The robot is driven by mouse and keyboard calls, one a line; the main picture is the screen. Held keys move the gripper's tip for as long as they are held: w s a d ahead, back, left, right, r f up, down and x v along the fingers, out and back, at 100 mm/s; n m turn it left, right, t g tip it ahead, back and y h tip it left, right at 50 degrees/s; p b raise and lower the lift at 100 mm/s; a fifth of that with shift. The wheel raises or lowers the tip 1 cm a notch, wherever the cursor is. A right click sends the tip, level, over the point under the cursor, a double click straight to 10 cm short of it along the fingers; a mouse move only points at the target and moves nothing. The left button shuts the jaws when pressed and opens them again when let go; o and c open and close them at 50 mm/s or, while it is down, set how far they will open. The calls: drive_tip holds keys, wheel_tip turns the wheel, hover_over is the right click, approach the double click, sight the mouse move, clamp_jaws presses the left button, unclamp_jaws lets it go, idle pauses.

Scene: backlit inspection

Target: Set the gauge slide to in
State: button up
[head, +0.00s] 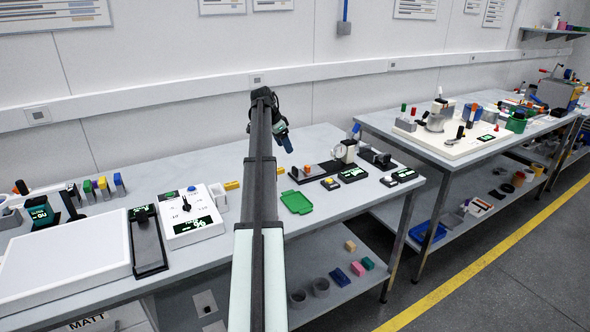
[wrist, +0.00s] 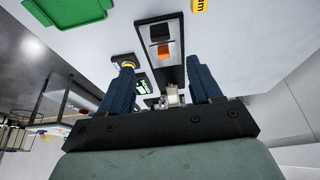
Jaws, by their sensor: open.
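The gauge slide (head: 321,170) is a dark, flat track on the bench, with an orange block (head: 307,169) towards its left end. A round-faced dial gauge (head: 345,150) stands at its right end. In the wrist view the slide (wrist: 174,72) runs between my fingers, with the orange block (wrist: 164,50) beyond the fingertips beside a black block (wrist: 160,32). My gripper (head: 287,145) is above and behind the slide, up and left of the orange block. In the wrist view my gripper (wrist: 160,66) has its blue fingers apart, with nothing between them. The gauge's lower part is partly hidden there.
A yellow button box (head: 330,183) and a green display (head: 353,174) stand in front of the slide. A green tray (head: 297,202) lies to the left. A white dial box (head: 190,215) is further left.

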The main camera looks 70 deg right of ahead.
sight(295, 168)
drive_tip(key=x, duration=1.3)
drive_tip(key=shift+d+f, duration=0.1)
drive_tip(key=shift+f, duration=0.1)
clamp_jaws()
idle(0.3)
